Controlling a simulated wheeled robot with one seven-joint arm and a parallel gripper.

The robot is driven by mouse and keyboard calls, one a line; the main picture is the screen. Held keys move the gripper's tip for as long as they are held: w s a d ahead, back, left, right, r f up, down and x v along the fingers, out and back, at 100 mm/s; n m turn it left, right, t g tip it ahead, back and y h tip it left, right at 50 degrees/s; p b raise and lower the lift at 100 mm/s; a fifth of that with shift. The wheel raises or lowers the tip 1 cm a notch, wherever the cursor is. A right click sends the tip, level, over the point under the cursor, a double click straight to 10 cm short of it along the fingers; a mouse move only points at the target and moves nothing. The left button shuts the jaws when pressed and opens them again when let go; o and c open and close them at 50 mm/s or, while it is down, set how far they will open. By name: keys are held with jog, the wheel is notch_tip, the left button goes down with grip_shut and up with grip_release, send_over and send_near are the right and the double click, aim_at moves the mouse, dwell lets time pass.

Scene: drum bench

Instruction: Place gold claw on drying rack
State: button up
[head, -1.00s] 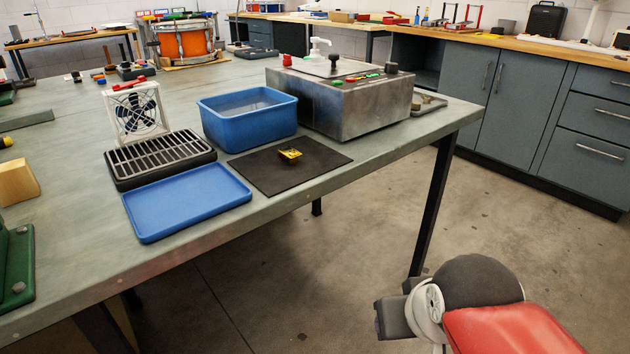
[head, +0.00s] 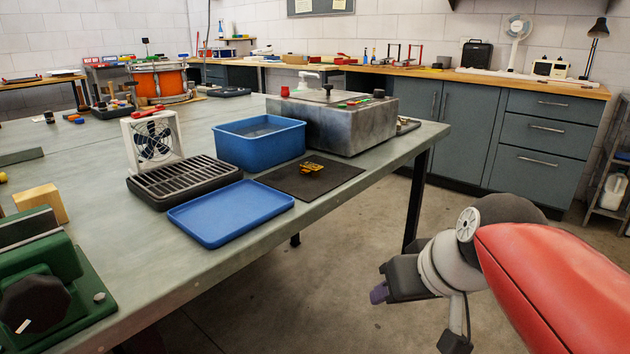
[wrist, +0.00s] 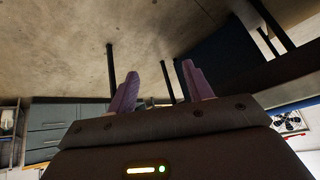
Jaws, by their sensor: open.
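The gold claw (head: 312,167) lies on a dark mat (head: 335,182) near the front edge of the bench. The drying rack is likely the black slatted rack (head: 185,178), left of the mat in front of a small white fan. My gripper (head: 378,290) is off the bench in the head view, to the right of and below its front edge, well apart from the claw. In the wrist view its two purple fingers (wrist: 160,88) are spread with nothing between them. The claw does not show clearly in the wrist view.
A blue tray (head: 230,212) lies in front of the rack. A blue tub (head: 260,142) and a metal tank (head: 335,122) stand behind the mat. A white fan (head: 154,140) stands behind the rack. A green vise-like device (head: 45,275) is at the near left. Open floor lies right of the bench.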

aim_at(312, 165)
jog(key=w+a+r+n+y+b, duration=0.2)
jog(key=w+r, duration=0.1)
jog(key=w, duration=0.4)
jog(key=w+a+r+n+t+y+b, duration=0.1)
jog(key=w+a+r+n+y+b, duration=0.2)
jog(key=w, duration=0.4)
jog(key=w+a+r+n+t+y+b, duration=0.1)
jog(key=w+a+r+n+y+b, duration=0.1)
jog(key=w+r, duration=0.3)
jog(key=shift+w+a+n+y, duration=0.2)
jog(key=shift+w+a+n, duration=0.05)
jog(key=shift+w, duration=0.5)
jog(key=shift+w+a+n+y, duration=0.2)
jog(key=shift+w+n, duration=0.05)
jog(key=shift+w, duration=0.5)
jog(key=shift+w+a, duration=0.25)
jog(key=x, duration=0.7)
jog(key=shift+p, duration=0.35)
jog(key=shift+r, duration=0.1)
grip_shut()
